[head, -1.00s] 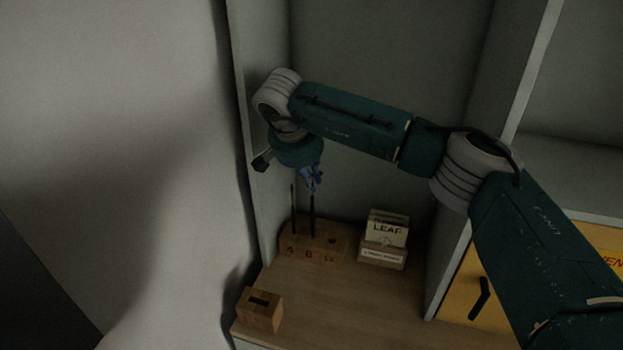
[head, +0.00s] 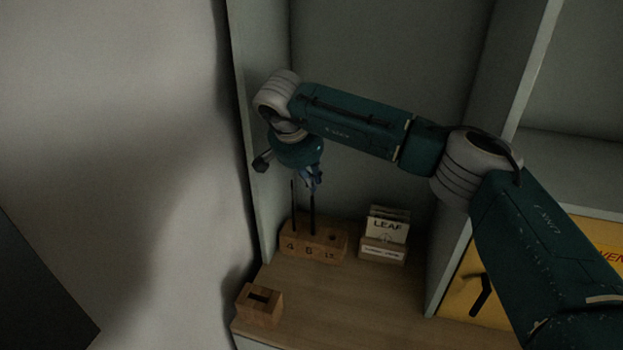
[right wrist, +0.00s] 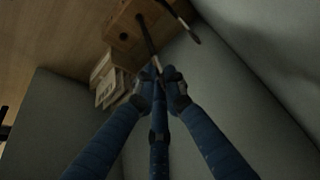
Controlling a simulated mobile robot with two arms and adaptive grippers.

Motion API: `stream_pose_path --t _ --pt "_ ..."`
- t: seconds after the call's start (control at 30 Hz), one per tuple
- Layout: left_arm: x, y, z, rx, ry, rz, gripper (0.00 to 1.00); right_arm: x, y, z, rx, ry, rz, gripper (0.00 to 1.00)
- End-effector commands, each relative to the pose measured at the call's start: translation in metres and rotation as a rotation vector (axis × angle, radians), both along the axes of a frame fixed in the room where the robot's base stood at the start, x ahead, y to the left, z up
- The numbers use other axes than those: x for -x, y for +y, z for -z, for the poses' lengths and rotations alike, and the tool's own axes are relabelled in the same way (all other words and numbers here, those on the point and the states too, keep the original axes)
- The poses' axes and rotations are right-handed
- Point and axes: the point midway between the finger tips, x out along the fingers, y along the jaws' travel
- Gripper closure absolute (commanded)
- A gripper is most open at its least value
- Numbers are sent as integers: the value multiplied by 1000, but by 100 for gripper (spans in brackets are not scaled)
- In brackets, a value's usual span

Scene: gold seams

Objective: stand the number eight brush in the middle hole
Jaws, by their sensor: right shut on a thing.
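The wooden block (head: 320,252) stands at the back left of the shelf, its front marked 4, 8 and what looks like 12. A dark thin brush (head: 293,205) stands upright at the 4 end. My right gripper (head: 312,184) is above the block, shut on the number eight brush (head: 312,215). That brush is upright, its lower end at the middle hole; how deep it sits I cannot tell. In the right wrist view the fingers (right wrist: 160,75) close on the brush (right wrist: 148,40), and the right hole (right wrist: 124,37) is empty. My left gripper is not in view.
A wooden holder with LEAF cards (head: 384,250) stands right of the block. A small slotted wooden box (head: 259,305) is at the shelf's front left. The cabinet's left wall (head: 249,130) is close to my wrist. The shelf board (head: 350,300) is clear in front.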

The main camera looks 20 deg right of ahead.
Motion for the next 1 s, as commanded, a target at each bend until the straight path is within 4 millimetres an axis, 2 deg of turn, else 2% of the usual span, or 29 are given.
stream_pose_path --t 0.73,1.0 --pt "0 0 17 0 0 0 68 0 0 27 1 1 0 100" --pt "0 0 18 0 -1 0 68 0 0 29 1 1 0 100"
